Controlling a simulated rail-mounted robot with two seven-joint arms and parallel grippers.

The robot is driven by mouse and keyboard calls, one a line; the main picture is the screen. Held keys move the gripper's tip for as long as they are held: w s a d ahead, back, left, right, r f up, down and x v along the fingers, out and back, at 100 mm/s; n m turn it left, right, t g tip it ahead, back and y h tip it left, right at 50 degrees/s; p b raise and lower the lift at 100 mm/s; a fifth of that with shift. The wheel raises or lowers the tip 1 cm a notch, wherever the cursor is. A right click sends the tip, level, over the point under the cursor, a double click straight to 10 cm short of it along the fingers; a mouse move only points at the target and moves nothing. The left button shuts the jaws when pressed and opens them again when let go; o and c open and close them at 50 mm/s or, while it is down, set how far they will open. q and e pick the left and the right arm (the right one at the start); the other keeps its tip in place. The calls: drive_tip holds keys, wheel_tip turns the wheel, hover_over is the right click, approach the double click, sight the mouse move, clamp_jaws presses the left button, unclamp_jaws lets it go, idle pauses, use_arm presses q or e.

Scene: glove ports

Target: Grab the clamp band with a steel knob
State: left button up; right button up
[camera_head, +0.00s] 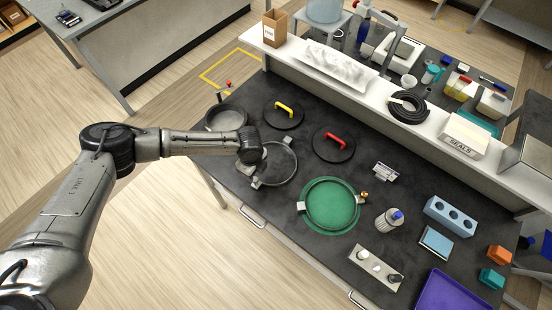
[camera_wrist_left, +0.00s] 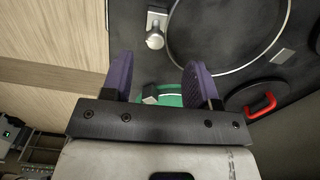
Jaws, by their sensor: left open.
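A thin silver clamp band (camera_head: 296,169) lies on the dark bench. A small block with a steel knob (camera_head: 256,183) sits at its near left side. In the left wrist view the band (camera_wrist_left: 222,74) fills the upper right, and its steel knob (camera_wrist_left: 155,39) stands just beyond the fingertips. My left gripper (camera_wrist_left: 158,70) is open and empty, its purple fingers apart. In the head view the end of my left arm covers the band's upper left edge. Another band (camera_head: 331,234) with a brass-coloured knob (camera_head: 364,195) lies around a green disc (camera_head: 330,205).
Black lids with yellow (camera_head: 284,107) and red (camera_head: 334,141) handles lie beyond the band. A white shelf (camera_head: 360,90) runs behind. A canister (camera_head: 389,218) stands to the right.

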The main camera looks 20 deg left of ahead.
sight(255, 179)
use_arm(q)
drive_tip(key=shift+s+d+f+p, duration=0.15)
drive_tip(key=shift+f+p, duration=0.1)
drive_tip(key=shift+f, duration=1.35)
drive_tip(key=shift+s+f+p, duration=0.1)
drive_tip(key=shift+f+p, duration=0.15)
drive_tip(key=shift+f, duration=1.35)
clamp_jaws()
